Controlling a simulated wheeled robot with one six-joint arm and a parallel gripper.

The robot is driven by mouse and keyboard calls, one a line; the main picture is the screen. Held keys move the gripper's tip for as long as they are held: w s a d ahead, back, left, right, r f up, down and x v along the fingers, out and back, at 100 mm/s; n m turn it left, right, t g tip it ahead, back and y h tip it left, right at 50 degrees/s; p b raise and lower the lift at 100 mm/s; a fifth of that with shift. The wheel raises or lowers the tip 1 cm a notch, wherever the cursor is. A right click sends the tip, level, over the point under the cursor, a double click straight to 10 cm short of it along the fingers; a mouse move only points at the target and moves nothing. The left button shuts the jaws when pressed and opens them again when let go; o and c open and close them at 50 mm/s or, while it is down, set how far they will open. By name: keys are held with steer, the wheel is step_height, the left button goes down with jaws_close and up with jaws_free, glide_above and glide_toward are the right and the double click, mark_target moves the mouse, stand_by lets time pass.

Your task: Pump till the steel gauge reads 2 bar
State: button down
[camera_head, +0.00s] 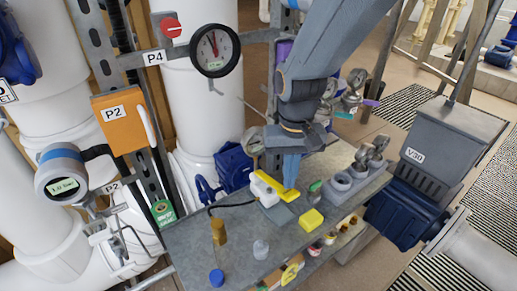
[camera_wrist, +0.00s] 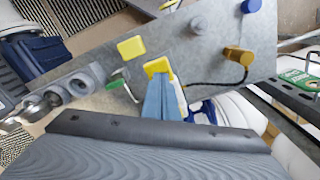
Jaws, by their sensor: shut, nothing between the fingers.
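A hand pump with a white body (camera_head: 263,191) and a yellow lever (camera_head: 268,183) stands on the grey bench. My gripper (camera_head: 290,184) is shut and empty, pointing down at the lever's right end. In the wrist view my fingertips (camera_wrist: 161,78) overlap the yellow lever end (camera_wrist: 157,66); whether they touch I cannot tell. A grey-rimmed round gauge (camera_head: 62,172) with a digital display at the left seems to read 1.0 bar. I cannot tell which is the steel gauge.
A black-rimmed dial (camera_head: 215,50) hangs on the frame. The bench (camera_head: 190,240) holds a yellow block (camera_head: 311,220), a brass fitting (camera_head: 218,231) on a black hose, a blue cap (camera_head: 216,276) and a grey cup holder (camera_head: 350,180).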

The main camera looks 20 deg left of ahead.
steer(key=shift+f+b, duration=1.15)
steer(key=shift+f, duration=1.35)
step_height(320, 180, up, 5)
steer(key=p, duration=0.4)
steer(key=shift+r+p, duration=1.9)
steer(key=shift+r, duration=0.15)
